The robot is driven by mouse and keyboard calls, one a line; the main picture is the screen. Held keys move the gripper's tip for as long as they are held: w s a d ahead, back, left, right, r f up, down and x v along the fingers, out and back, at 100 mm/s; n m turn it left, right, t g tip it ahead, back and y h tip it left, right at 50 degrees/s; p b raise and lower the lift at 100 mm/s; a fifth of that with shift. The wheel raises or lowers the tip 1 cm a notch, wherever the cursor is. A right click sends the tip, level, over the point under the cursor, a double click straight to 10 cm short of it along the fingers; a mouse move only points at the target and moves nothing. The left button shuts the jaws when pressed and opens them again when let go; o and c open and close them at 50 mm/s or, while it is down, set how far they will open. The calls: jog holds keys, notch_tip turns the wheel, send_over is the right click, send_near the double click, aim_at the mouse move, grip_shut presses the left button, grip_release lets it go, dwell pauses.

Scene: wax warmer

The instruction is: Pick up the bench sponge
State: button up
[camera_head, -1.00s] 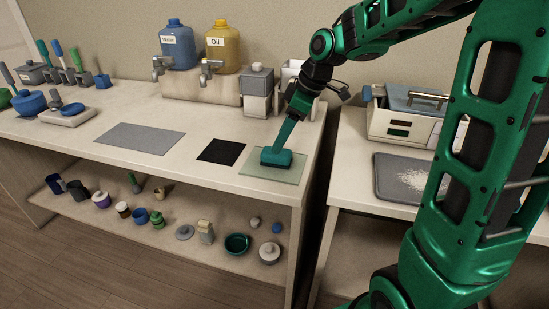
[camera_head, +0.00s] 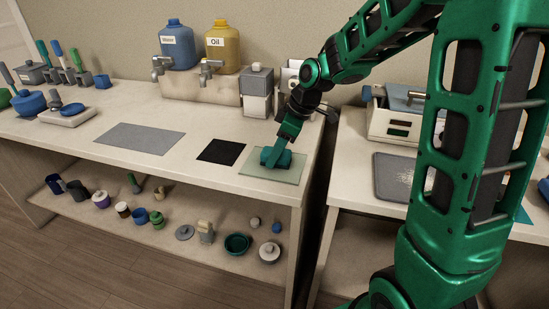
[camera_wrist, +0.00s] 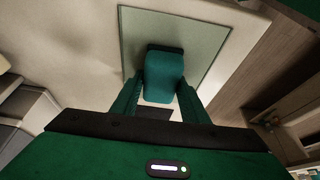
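The bench sponge is a teal block (camera_head: 276,157) with a dark edge. It lies on a pale green glass mat (camera_head: 258,173) near the front right of the left bench. In the wrist view the sponge (camera_wrist: 164,76) is straight ahead, over the mat (camera_wrist: 205,35). My gripper (camera_head: 283,148) points down at the sponge from above. In the wrist view its fingers (camera_wrist: 160,88) are apart, with one on each side of the sponge's near end. Any contact between the fingers and the sponge is hard to tell.
A black mat (camera_head: 221,151) and a grey mat (camera_head: 140,138) lie to the left. A grey-and-white container (camera_head: 257,90) stands behind. The water (camera_head: 177,45) and oil (camera_head: 222,46) jugs are at the back. A gap separates the right bench, which holds a grey tray (camera_head: 386,178).

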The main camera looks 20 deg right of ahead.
aim_at(271, 150)
jog(key=c, duration=0.5)
jog(key=shift+o, duration=0.2)
jog(key=shift+r, duration=0.1)
jog(key=shift+r, duration=0.55)
notch_tip(271, 150, up, 3)
jog(key=shift+f, duration=0.1)
jog(key=s+a+r, duration=0.6)
jog(key=a+r, duration=0.1)
jog(key=a, duration=0.2)
jog(key=shift+s+a, duration=0.15)
jog(key=shift+a, duration=0.25)
